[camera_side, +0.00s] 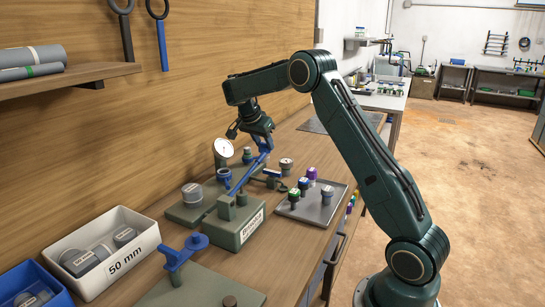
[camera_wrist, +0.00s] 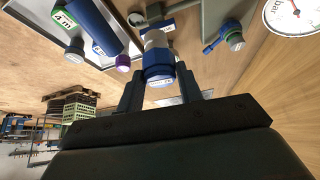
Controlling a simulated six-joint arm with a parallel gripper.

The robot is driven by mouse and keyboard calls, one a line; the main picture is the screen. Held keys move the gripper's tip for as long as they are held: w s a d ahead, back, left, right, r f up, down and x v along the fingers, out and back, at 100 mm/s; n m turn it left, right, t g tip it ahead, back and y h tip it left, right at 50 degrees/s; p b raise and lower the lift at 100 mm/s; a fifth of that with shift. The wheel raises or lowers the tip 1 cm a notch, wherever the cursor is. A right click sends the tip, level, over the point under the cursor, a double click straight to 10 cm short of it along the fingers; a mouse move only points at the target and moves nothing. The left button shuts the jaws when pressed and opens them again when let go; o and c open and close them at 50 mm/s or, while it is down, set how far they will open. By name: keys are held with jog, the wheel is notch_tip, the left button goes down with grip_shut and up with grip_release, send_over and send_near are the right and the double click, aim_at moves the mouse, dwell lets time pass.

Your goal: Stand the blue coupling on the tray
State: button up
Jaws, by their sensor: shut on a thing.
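In the wrist view a blue coupling (camera_wrist: 159,68) with a paler grey body sits between the fingers of my gripper (camera_wrist: 160,90), which is shut on it. In the side view my gripper (camera_side: 262,137) is above the green manifold block, left of and higher than the tray. Blue shows just below the fingers there, but it overlaps a long blue lever (camera_side: 243,178), so the coupling's outline is unclear. The flat dark grey tray (camera_side: 312,215) lies on the bench, right of the manifold. Green, purple and grey-blue capped fittings stand on it.
The manifold block (camera_side: 236,230) has upright posts. A round white gauge (camera_side: 223,147) stands close to my gripper's left. A white bin (camera_side: 104,262) labelled 50 mm holds grey fittings at the left. The tray's front part has some bare room.

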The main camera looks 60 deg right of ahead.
jog(key=s+a+f+m+g+y, duration=0.2)
jog(key=s+m+g+y, duration=0.1)
jog(key=s+m, duration=0.6)
jog(key=s+a+f+m+g+y, duration=0.25)
jog(key=s+m, duration=0.55)
jog(key=s, duration=0.4)
jog(key=shift+y, duration=0.25)
jog(key=shift+w+d+f, duration=0.1)
jog(key=shift+d+f, duration=0.05)
jog(key=shift+f, duration=1.7)
jog(key=shift+d+f, duration=0.1)
jog(key=shift+f, duration=1.7)
jog(key=o, duration=1.1)
jog(key=shift+f, duration=0.15)
